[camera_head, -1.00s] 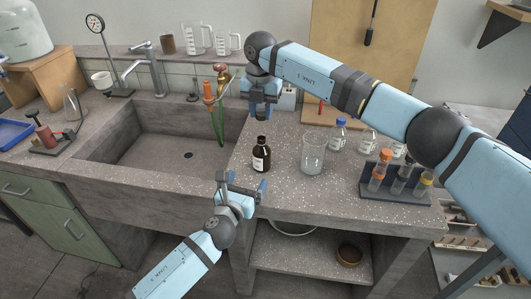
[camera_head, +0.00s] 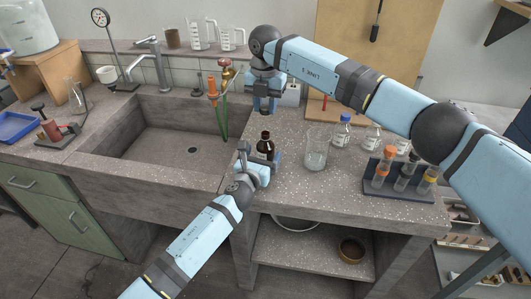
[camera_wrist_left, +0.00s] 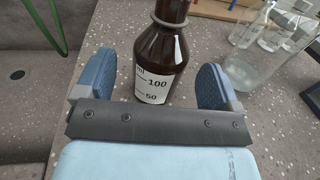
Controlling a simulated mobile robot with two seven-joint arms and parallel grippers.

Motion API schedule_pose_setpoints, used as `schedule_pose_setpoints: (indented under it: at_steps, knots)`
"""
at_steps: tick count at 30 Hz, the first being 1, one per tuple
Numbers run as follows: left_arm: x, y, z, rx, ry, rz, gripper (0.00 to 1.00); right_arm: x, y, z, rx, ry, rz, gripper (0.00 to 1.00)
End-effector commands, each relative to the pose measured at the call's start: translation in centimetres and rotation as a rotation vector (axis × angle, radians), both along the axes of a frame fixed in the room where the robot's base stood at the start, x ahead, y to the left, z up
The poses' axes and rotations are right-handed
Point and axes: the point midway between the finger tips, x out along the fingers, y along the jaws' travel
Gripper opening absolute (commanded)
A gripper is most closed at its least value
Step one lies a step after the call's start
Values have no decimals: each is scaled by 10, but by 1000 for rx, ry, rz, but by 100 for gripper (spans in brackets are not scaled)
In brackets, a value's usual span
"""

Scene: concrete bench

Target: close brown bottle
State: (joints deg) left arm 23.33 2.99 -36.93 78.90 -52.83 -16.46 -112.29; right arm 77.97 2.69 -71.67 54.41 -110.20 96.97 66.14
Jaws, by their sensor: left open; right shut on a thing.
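The brown bottle (camera_head: 265,147) stands upright on the speckled bench, right of the sink; in the left wrist view the bottle (camera_wrist_left: 160,60) shows a white scale label, its top cut off by the frame. My left gripper (camera_head: 260,158) is open at the bottle, with one finger on each side of it; in the left wrist view gaps show between the fingers and the glass. My right gripper (camera_head: 265,103) is above and slightly behind the bottle, pointing down. It is shut on a small dark thing that looks like the bottle's cap (camera_head: 264,112), mostly hidden by the fingers.
A glass beaker (camera_head: 316,158) stands just right of the bottle. A test tube rack (camera_head: 398,187) and small clear bottles (camera_head: 342,132) are further right. The sink (camera_head: 170,150) and a tap with green hose (camera_head: 225,115) are left. Bench front is clear.

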Motion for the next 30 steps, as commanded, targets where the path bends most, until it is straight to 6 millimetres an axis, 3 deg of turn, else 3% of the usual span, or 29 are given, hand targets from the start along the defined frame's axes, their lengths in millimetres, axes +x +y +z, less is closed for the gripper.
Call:
schedule_pose_setpoints:
  at_steps: [6,18,20,28,30]
  knots:
    - [24,-9,0,-2,1,0,88,0,0,0,0,0,0,9]
    - [29,-11,0,0,0,0,88,0,0,0,0,0,0,9]
    - [29,-11,0,0,0,0,77,0,0,0,0,0,0,9]
    - [29,-11,0,0,0,0,15,0,0,0,0,0,0,9]
    - [29,-11,0,0,0,0,15,0,0,-1,0,0,0,9]
